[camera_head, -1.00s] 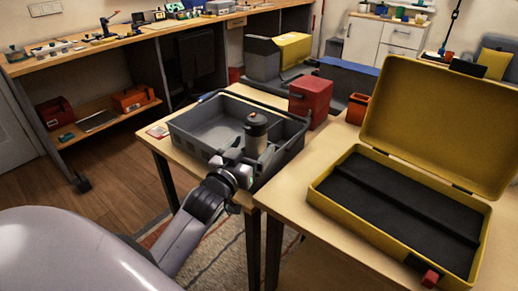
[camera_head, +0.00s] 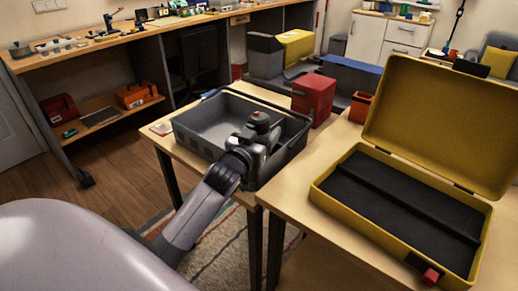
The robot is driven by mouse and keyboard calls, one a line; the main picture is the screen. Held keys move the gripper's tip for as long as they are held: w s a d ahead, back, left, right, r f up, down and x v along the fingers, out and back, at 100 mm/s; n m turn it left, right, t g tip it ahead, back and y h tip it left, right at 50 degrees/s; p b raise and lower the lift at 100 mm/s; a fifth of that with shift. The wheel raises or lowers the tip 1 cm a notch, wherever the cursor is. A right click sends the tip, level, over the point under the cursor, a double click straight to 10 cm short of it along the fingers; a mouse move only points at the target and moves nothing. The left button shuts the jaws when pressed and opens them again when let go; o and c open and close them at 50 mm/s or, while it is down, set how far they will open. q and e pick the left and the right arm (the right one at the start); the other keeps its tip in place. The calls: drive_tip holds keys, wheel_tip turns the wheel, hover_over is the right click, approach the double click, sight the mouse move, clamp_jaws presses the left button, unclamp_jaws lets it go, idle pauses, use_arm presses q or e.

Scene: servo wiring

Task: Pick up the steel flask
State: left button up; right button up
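The steel flask (camera_head: 261,119) stands in the grey tray (camera_head: 182,136), near its front right side. Only its dark upper part with a small orange spot on top shows clearly. My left gripper (camera_head: 261,137) is at the flask, in front of its body and below its top. The gripper and wrist hide the lower flask and the fingertips, so I cannot tell whether the fingers are closed on it. My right gripper is not in view.
The tray's walls surround the flask. A red box (camera_head: 313,97) stands behind the tray to the right. An open yellow case (camera_head: 335,200) with a dark lining lies on the right table. The tray's left part looks empty.

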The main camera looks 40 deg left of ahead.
use_arm(q)
drive_tip(key=shift+r, duration=0.1)
drive_tip(key=c, duration=0.4)
